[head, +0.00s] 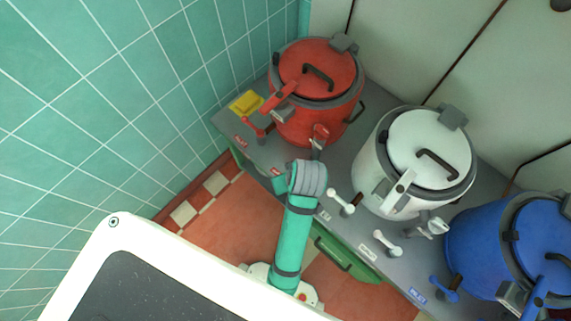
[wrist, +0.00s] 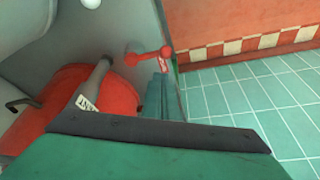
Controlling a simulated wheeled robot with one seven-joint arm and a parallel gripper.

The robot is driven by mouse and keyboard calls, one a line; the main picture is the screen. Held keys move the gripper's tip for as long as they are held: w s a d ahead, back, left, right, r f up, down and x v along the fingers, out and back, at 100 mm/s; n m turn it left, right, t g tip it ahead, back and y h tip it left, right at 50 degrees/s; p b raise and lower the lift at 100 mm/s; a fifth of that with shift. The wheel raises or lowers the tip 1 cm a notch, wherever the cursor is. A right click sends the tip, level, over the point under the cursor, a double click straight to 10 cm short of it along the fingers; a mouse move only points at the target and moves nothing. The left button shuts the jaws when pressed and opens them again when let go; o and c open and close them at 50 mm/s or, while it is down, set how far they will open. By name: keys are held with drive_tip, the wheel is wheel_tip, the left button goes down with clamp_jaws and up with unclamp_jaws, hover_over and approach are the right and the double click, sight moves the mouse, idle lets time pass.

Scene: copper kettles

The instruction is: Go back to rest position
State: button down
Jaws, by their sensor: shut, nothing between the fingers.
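My gripper (wrist: 157,97) shows in the wrist view as two teal fingers close together, shut and empty, past a dark grey edge. In the head view my teal arm reaches up to the counter's front edge, and its grey wrist joint is just below the red kettle (head: 318,78); the fingers are hidden there. The red kettle, lid closed, also fills the left of the wrist view (wrist: 60,105). A red handle (head: 252,127) stands at its front left; a red handle (wrist: 150,55) shows just beyond my fingertips in the wrist view.
On the grey counter (head: 330,180) a white kettle (head: 375,165) and a blue kettle (head: 480,245) stand to the right, with white handles (head: 342,202) before them. A green-tiled wall (head: 130,100) bounds the left. Red floor (head: 215,235) is open in front.

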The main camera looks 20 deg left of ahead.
drive_tip(key=shift+v, duration=0.8)
drive_tip(key=shift+w, duration=0.3)
drive_tip(key=s+d+f+m+t+h, duration=0.1)
drive_tip(key=s+d+f+m+t, duration=0.2)
drive_tip(key=s+d+m+t, duration=0.4)
drive_tip(key=s+d+r+m+t+h, duration=0.2)
drive_tip(key=s+d+r+t, duration=0.3)
drive_tip(key=s+r, duration=0.4)
wheel_tip(320, 180, up, 2)
drive_tip(key=shift+r+m+t, duration=0.25)
drive_tip(key=shift+m+t, duration=0.05)
drive_tip(key=shift+t, duration=0.1)
drive_tip(key=shift+s, duration=0.15)
